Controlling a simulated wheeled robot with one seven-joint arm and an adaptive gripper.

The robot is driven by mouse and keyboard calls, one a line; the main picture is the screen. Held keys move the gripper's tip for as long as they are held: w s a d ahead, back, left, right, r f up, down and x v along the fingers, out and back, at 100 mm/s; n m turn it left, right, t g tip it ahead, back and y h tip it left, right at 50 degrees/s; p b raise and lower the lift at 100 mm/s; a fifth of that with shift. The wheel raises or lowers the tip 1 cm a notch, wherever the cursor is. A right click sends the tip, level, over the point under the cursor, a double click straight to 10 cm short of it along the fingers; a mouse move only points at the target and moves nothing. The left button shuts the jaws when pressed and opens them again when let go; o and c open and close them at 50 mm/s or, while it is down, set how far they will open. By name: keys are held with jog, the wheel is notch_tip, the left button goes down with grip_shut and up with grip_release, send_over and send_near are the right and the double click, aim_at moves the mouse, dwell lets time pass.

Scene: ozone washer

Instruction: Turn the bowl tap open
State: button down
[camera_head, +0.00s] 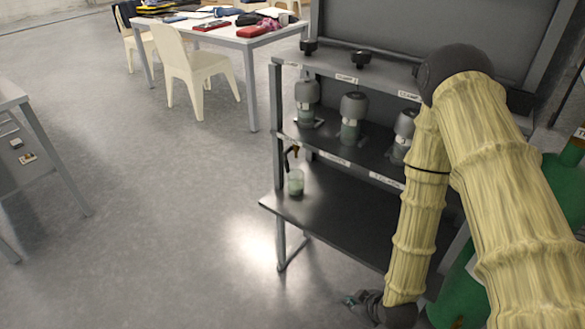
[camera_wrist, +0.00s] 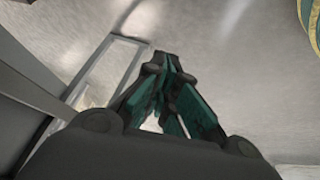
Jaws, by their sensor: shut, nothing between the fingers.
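A small tap (camera_head: 291,157) with a dark handle and a brownish body sits at the left front of the rack, under the middle shelf. I cannot tell from its handle whether it is open. A glass (camera_head: 296,183) with pale greenish contents stands below it on the lower shelf. My gripper (camera_head: 356,299) is low in front of the rack, below the lower shelf's level in the picture and well apart from the tap. In the wrist view my gripper (camera_wrist: 166,62) has its teal-padded fingers brought together at the tips, with nothing between them. The tap is not visible there.
The dark rack's lower shelf (camera_head: 335,222) has an edge near my gripper. A white chair (camera_head: 188,68) and a table (camera_head: 245,38) are behind. Open floor lies left.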

jog(key=w+a+r+n+t+y, duration=0.35)
jog(key=w+r+n, duration=0.55)
jog(key=w+r, duration=0.3)
jog(key=w+a+r+n+t+y, duration=0.3)
jog(key=w+a+r+n+y, duration=0.2)
jog(key=w+r+n, duration=0.65)
jog(key=w+a+m, duration=0.3)
jog(key=w+a, duration=0.4)
jog(key=a, duration=0.2)
jog(key=shift+w+a, duration=0.2)
jog(key=shift+a, duration=0.05)
jog(key=shift+f+h, duration=0.15)
jog(key=shift+h, duration=0.1)
